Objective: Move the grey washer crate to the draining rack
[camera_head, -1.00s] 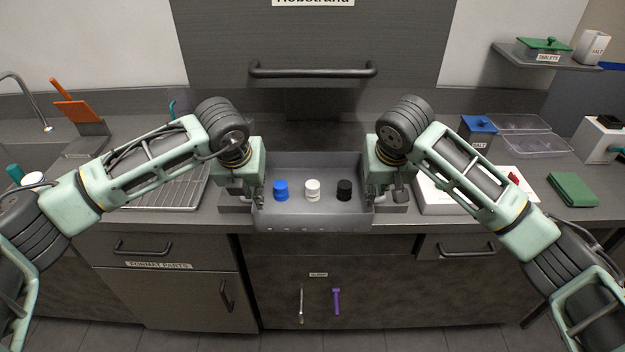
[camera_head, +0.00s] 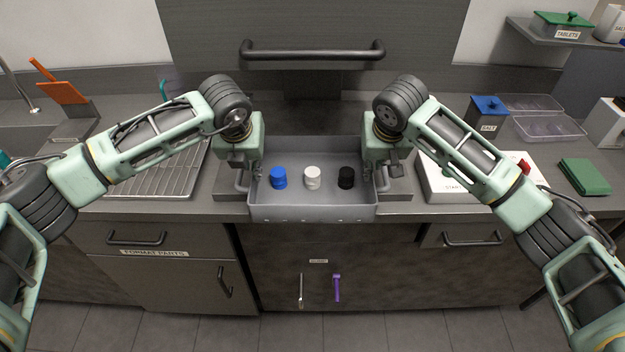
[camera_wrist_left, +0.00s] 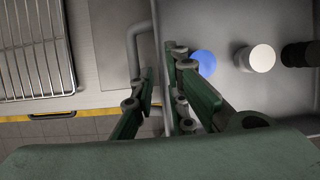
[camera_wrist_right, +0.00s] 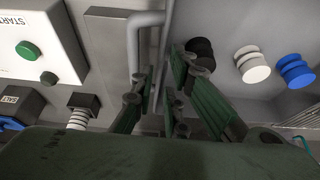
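The grey washer crate (camera_head: 312,211) sits at the front of the counter, upright, with a bar handle at each end. It holds a blue, a white and a black round part in a row. My left gripper (camera_head: 246,182) is at its left handle (camera_wrist_left: 131,50), and my right gripper (camera_head: 384,180) is at its right handle (camera_wrist_right: 133,50). Both wrist views show a gap between the fingers, with the crate's end wall showing in it; contact is unclear. The draining rack (camera_head: 160,187), a wire grid, lies left of the crate, partly behind my left arm.
A blue-lidded container (camera_head: 488,113) and a green cloth (camera_head: 584,177) lie farther right. An orange-handled item (camera_head: 62,92) stands at the far left.

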